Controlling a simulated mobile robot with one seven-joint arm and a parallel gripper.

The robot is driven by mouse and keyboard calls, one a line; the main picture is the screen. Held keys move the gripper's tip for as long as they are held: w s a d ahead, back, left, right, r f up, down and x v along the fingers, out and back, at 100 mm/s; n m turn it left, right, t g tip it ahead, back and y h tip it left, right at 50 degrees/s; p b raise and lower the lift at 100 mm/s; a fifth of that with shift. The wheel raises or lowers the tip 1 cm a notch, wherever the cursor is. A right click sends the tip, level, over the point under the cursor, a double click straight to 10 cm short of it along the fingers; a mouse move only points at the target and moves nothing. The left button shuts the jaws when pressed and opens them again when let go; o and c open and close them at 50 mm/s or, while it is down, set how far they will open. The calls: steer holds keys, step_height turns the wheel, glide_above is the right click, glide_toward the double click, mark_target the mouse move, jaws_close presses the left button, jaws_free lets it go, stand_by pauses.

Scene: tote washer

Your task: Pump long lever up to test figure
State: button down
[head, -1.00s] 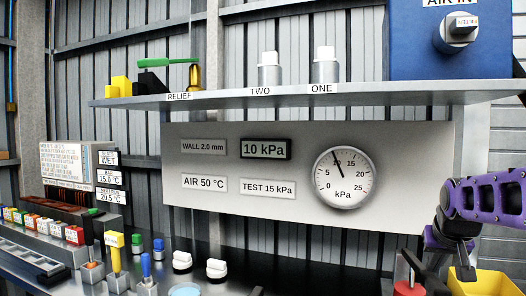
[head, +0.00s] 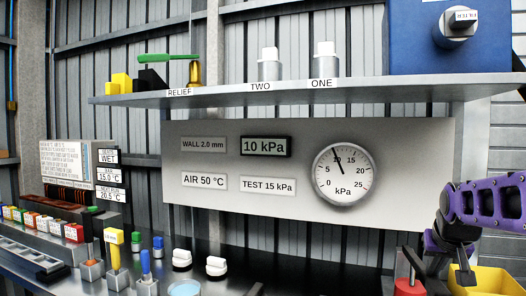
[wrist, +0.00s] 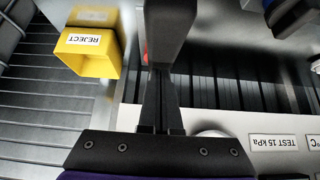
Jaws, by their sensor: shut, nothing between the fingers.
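A round dial (head: 342,176) on the pale panel (head: 405,150) has its needle at about 10 kPa. A plate (head: 268,186) reads TEST 15 kPa. A tall yellow-topped handle (head: 113,246) and a shorter blue-topped one (head: 145,262) stand on the bench; I cannot tell which is the long lever. My gripper (head: 436,268) is at the lower right, right of the dial and partly hidden by its own arm. In the wrist view my gripper (wrist: 160,76) is shut and empty.
A shelf (head: 410,96) above the panel bears a green-handled RELIEF valve (head: 168,60), white-topped knobs ONE (head: 325,62) and TWO (head: 269,66), and a blue box (head: 410,38). A red-topped item (head: 408,287) and a yellow REJECT bin (wrist: 88,52) are close to my gripper.

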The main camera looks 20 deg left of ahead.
mark_target(434, 280)
steer(key=shift+f+b, duration=1.15)
steer(key=shift+f, duration=0.65)
step_height(434, 280, down, 4)
steer(key=shift+f+b, duration=0.15)
steer(key=shift+b, duration=0.15)
step_height(434, 280, up, 10)
steer(key=p, duration=0.7)
stand_by(1.4)
